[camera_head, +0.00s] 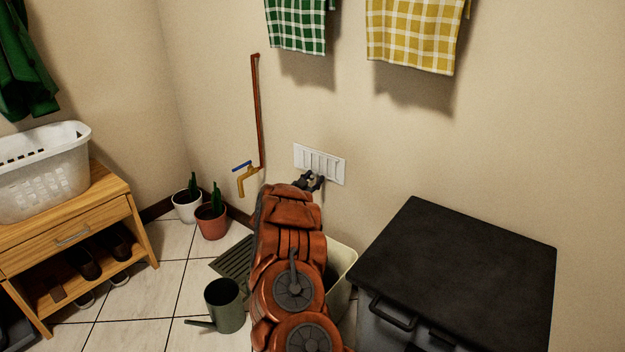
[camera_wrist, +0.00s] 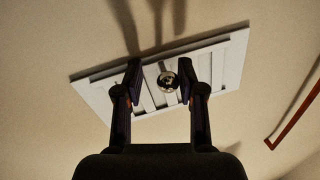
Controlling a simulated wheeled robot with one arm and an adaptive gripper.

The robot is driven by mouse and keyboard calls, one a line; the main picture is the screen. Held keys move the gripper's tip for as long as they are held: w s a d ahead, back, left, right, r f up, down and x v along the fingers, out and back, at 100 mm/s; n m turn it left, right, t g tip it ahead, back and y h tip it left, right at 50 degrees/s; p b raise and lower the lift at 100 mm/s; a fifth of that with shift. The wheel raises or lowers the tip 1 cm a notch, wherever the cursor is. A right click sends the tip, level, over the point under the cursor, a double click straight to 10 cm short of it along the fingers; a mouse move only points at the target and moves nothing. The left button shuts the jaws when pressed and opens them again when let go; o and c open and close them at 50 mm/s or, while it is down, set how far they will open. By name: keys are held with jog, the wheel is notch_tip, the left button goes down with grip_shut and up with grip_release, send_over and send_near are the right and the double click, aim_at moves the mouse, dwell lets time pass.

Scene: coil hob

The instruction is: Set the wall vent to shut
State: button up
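The wall vent (camera_head: 320,163) is a white rectangular plate with several slats, low on the beige wall. In the wrist view the vent (camera_wrist: 231,62) fills the middle, with dark gaps beside its slats. A shiny round knob (camera_wrist: 168,80) stands out near its centre. My gripper (camera_head: 309,181) is just below and in front of the vent. In the wrist view my gripper (camera_wrist: 160,82) has its two fingers apart, one on each side of the knob. No finger clearly touches the knob. The head view hides the knob behind or near the fingers.
A copper pipe with a yellow tap (camera_head: 247,181) runs up the wall left of the vent. A black-topped cabinet (camera_head: 460,265) stands right, and a pale bin (camera_head: 342,262) beside my arm. Potted cacti (camera_head: 211,221) and a watering can (camera_head: 225,306) are on the floor at left.

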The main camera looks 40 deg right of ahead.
jog(key=shift+o, duration=0.3)
jog(key=shift+w+a, duration=0.1)
jog(key=shift+s+a+r, duration=0.1)
jog(key=shift+s+a, duration=0.15)
jog(key=shift+a, duration=0.4)
jog(key=v, duration=1)
jog(key=shift+s+a, duration=0.25)
